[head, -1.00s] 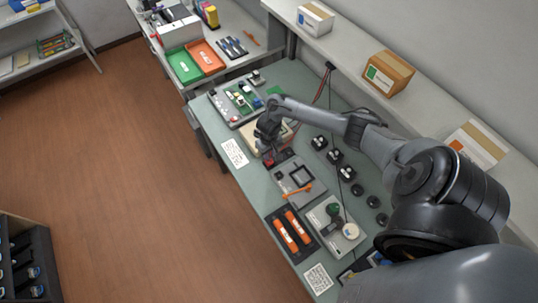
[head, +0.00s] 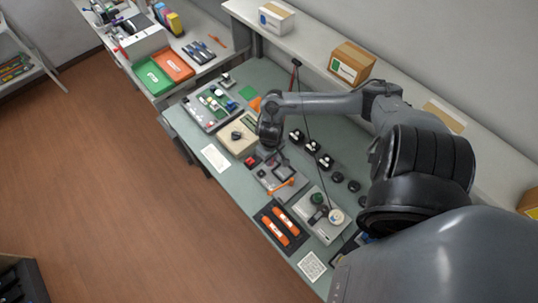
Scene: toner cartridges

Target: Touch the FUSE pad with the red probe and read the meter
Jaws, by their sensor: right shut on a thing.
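My right gripper (head: 268,146) hangs over the bench, just right of a beige box with a dark knob (head: 236,135), which looks like the meter. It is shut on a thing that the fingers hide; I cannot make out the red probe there. A small red block (head: 250,161) sits just below and left of the gripper. A grey board with green and white parts (head: 203,113) lies farther back on the bench. The FUSE pad and the meter's reading are too small to tell. My left gripper is not in view.
A grey fixture with an orange lever (head: 283,187) and a dark tray with orange bars (head: 263,222) lie nearer on the green bench (head: 233,184). Several black knobs stand to the right. A dark cable (head: 303,105) hangs behind my arm. Cartons (head: 340,66) stand on the shelf.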

